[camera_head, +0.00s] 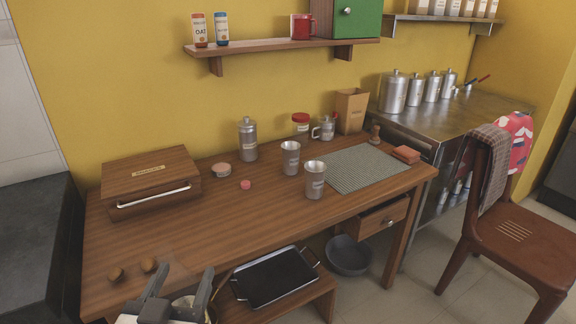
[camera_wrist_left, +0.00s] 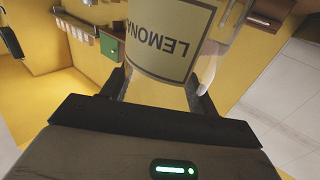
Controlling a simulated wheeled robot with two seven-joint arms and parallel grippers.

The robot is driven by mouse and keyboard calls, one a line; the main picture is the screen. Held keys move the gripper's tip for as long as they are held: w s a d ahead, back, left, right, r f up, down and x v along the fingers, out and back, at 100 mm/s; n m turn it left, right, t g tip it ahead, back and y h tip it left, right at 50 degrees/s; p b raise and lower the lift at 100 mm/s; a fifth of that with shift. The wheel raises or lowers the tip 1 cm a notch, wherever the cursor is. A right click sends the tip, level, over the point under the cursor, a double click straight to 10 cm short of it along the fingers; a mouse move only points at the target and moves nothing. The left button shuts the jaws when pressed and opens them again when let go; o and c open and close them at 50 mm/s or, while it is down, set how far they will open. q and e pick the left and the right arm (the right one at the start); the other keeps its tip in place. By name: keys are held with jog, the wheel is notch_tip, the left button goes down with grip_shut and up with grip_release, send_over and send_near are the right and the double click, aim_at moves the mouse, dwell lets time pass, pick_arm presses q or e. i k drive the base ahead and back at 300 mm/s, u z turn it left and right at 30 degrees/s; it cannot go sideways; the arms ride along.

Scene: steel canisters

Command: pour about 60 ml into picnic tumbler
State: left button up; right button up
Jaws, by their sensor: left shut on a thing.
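Two steel tumblers stand upright on the wooden table in the head view, one farther back (camera_head: 290,158) and one nearer (camera_head: 315,181). Small labels show on them, but I cannot read which is the picnic tumbler, nor see inside. My left gripper (camera_head: 184,274) is low at the table's front left edge, well apart from both tumblers. It is shut on a clear container (camera_wrist_left: 168,65) with a cream label reading "LEMONA…" in the left wrist view. The container's top and liquid level are cut off or hidden. My right gripper is not in view.
Two brown knobs (camera_head: 132,271) lie front left. A black tray (camera_head: 275,278) sits lower down. The table's front middle is clear.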

aim_at(291, 159)
jog(key=u, duration=0.3)
jog(key=k, duration=0.15)
jog(key=z, duration=1.55)
jog(key=i, duration=1.65)
jog(key=u, duration=1)
jog(key=i, duration=0.35)
jog(key=u, duration=0.35)
